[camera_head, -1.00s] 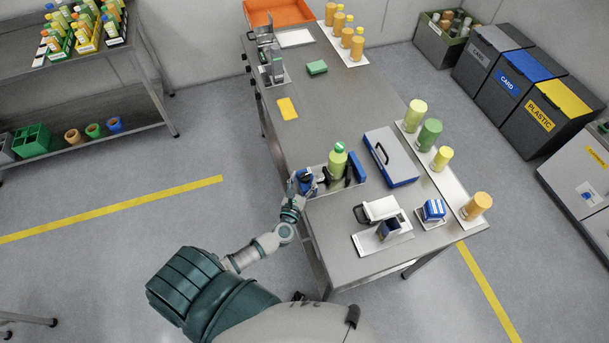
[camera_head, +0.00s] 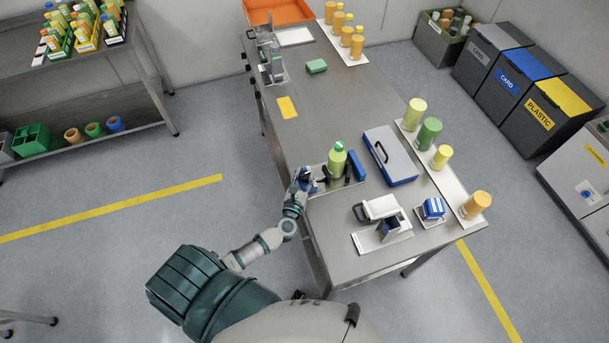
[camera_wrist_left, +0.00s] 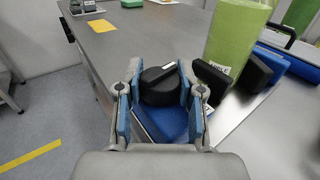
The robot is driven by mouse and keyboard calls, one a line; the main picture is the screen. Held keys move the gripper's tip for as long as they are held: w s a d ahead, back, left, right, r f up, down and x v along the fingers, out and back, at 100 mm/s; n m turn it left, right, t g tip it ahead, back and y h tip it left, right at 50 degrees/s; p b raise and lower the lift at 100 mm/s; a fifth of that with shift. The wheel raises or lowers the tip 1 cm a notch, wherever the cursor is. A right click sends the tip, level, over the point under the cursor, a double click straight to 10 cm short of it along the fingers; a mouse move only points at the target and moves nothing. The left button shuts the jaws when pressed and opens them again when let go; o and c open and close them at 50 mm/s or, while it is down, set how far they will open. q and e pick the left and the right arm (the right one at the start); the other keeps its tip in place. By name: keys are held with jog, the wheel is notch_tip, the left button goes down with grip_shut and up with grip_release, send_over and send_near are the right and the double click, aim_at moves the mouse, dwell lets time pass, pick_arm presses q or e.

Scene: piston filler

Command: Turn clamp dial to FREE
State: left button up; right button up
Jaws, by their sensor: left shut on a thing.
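The clamp dial (camera_wrist_left: 160,84) is a round black knob with a pale pointer mark on top, set on a blue block (camera_wrist_left: 163,122) in the left wrist view. My left gripper (camera_wrist_left: 158,86) has its blue-padded fingers on both sides of the dial and is shut on it. In the head view my left gripper (camera_head: 303,181) is at the table's near left edge and hides most of the dial. A green bottle (camera_head: 337,160) stands upright beside it between black clamp jaws (camera_wrist_left: 232,76). The dial's printed settings are not readable. My right gripper is not in view.
A blue and grey case (camera_head: 392,157) lies right of the clamp. Yellow and green cylinders (camera_head: 430,134) line the table's right edge.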

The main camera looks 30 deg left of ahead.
pick_arm(q)
jog(key=shift+n+y, duration=0.3)
jog(key=shift+n+g+y, duration=0.4)
jog(key=shift+n+y, duration=0.2)
jog(key=shift+y, duration=0.3)
jog(key=shift+f+n+g+y+b, duration=0.15)
jog(key=shift+n+g+y+b, duration=0.45)
jog(key=shift+y, duration=0.5)
jog(key=n+g+y+b, duration=0.2)
jog(key=y, duration=0.1)
jog(key=shift+n, duration=0.4)
jog(key=shift+n+g+y+b, duration=0.7)
jog(key=shift+g+y+b, duration=0.2)
jog(key=shift+b, duration=0.15)
jog(key=shift+r, duration=0.2)
jog(key=o, duration=1.2)
jog(key=shift+c, duration=0.2)
